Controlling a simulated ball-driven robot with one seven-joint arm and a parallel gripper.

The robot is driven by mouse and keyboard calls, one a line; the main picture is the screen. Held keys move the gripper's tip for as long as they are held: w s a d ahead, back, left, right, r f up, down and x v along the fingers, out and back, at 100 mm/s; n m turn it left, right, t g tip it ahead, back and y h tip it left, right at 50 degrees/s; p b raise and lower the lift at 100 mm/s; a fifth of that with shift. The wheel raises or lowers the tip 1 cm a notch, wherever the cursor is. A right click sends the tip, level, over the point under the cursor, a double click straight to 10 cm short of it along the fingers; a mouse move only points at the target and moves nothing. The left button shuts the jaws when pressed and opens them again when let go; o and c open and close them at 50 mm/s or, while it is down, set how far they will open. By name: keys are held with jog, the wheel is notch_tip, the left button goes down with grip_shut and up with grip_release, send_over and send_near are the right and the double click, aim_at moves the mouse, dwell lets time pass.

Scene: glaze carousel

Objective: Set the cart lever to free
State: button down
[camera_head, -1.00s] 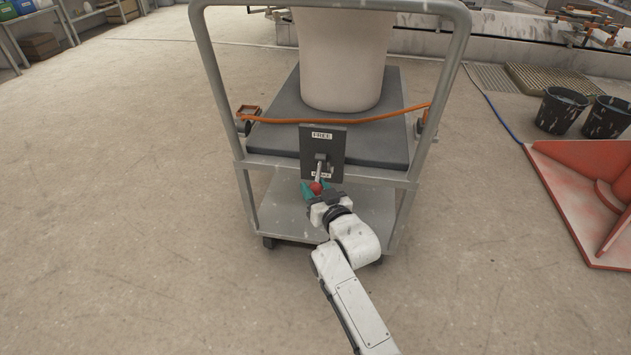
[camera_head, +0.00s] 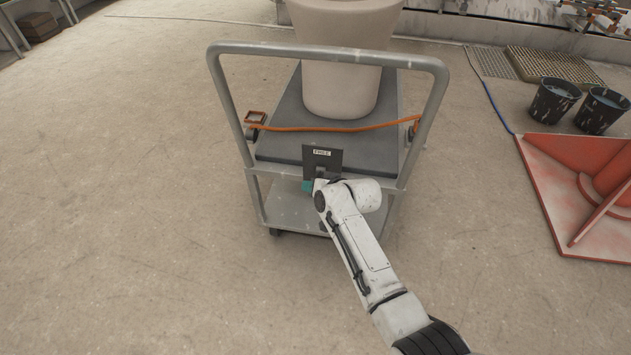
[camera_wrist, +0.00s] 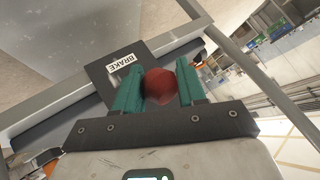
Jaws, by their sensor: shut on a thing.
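The grey cart (camera_head: 438,105) stands ahead with a dark lever panel (camera_head: 309,160) on its near side. The white FREE label (camera_head: 322,152) shows near the panel's top; my wrist hides the lower part. In the wrist view, the lever's red round knob (camera_wrist: 160,86) sits between the two teal fingers of my gripper (camera_wrist: 158,76), which is shut on it. The BRAKE label (camera_wrist: 121,65) shows on the panel just beyond the knob. The lever's shaft is mostly hidden, so I cannot tell its exact angle. A teal finger also shows in the head view.
A large pale pot (camera_head: 340,88) stands on the cart's deck behind an orange strap (camera_head: 350,129). A red angled stand (camera_head: 560,190) and two black buckets (camera_head: 553,101) are at the right.

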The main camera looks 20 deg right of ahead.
jog(key=shift+w+d+r+m+g+y+p, duration=0.15)
jog(key=shift+r+m+g+y+p, duration=0.1)
jog(key=shift+r+g+p, duration=0.25)
jog(key=shift+w+d+r+m+g+y+p, duration=0.1)
jog(key=shift+w+r+m+g+y+p, duration=0.1)
jog(key=shift+r+g, duration=0.4)
jog(key=shift+w+d+r+m+g+y+p, duration=0.15)
jog(key=shift+r+m+g+y+p, duration=0.15)
jog(key=shift+g, duration=0.4)
jog(key=shift+a, duration=0.1)
jog(key=c, duration=0.7)
grip_release()
jog(key=shift+r, duration=0.1)
jog(key=p+v, duration=0.3)
jog(key=v, duration=0.7)
jog(key=shift+s+r+p, duration=0.2)
jog(key=shift+p, duration=0.1)
